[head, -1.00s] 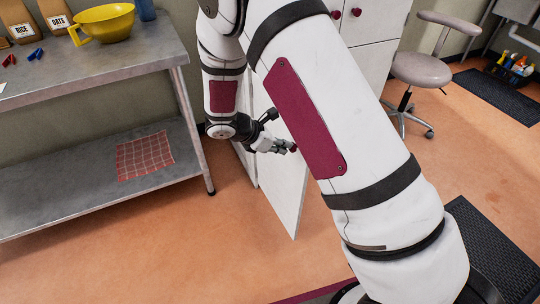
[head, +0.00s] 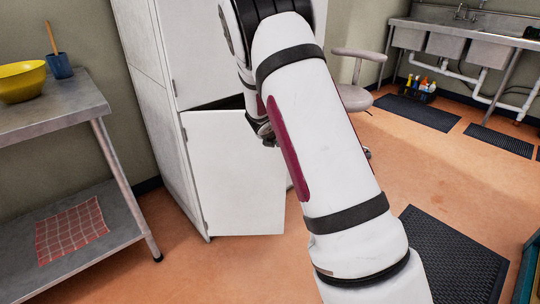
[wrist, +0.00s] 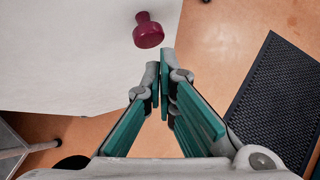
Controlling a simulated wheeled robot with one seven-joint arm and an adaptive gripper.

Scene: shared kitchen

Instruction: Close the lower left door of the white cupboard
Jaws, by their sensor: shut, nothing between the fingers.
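The lower left door (head: 232,175) of the white cupboard (head: 160,110) stands ajar, its hinge side at the left and a dark gap along its top edge. My arm covers its right part in the head view. In the wrist view, the white door face (wrist: 70,50) fills the upper left, with its dark red knob (wrist: 148,32) near the free edge. My gripper (wrist: 160,62) is shut and empty, its fingertips close to the knob and door edge. I cannot tell whether they touch. In the head view, my gripper is mostly hidden behind my arm.
A metal table (head: 75,105) with a yellow bowl (head: 22,80) stands left of the cupboard. A red checked cloth (head: 70,230) lies on its lower shelf. A stool (head: 355,95) stands behind my arm. A black mat (head: 450,260) lies at the right. Floor before the door is clear.

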